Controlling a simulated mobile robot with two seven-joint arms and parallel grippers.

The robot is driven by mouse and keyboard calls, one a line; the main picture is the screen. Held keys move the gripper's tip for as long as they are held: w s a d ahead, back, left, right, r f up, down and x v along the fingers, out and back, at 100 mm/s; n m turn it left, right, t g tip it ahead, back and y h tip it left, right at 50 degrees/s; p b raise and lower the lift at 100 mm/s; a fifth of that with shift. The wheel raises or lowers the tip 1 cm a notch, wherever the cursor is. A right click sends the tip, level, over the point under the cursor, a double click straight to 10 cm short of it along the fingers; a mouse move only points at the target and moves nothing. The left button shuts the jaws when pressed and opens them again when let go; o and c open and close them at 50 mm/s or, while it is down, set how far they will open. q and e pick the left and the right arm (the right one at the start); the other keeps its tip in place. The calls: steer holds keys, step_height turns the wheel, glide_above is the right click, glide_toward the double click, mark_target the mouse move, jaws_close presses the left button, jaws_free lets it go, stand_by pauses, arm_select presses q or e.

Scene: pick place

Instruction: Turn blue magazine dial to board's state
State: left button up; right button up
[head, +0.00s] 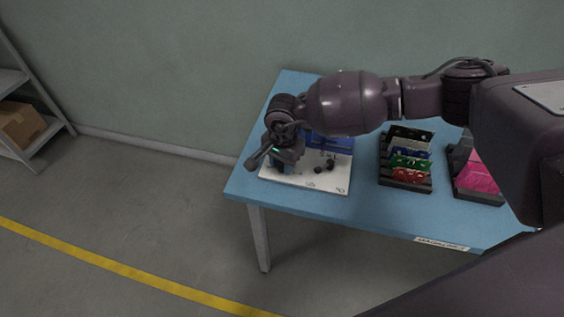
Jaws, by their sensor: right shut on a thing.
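My right gripper (281,166) reaches in from the right and points down over the left part of a white plate (308,182) on the blue table. It is shut on what appears to be the dial of the blue magazine; the gripper hides the dial, so its setting cannot be read. A blue block (330,143) stands at the back of the plate, partly covered by my right arm. Small black knobs (324,166) sit on the plate to the right of the gripper. No state board can be made out. My left gripper is not in view.
A black rack (405,184) with green, blue and red pieces stands right of the plate. Further right is a black tray (478,197) with a pink item. A shelf with a cardboard box (20,124) stands far left.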

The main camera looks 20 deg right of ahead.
steer(key=shift+n, duration=0.6)
steer(key=o, duration=0.9)
steer(key=shift+o, duration=0.2)
steer(key=shift+r, duration=0.1)
step_height(320, 180, up, 11)
steer(key=p, duration=0.1)
steer(key=shift+f, duration=0.2)
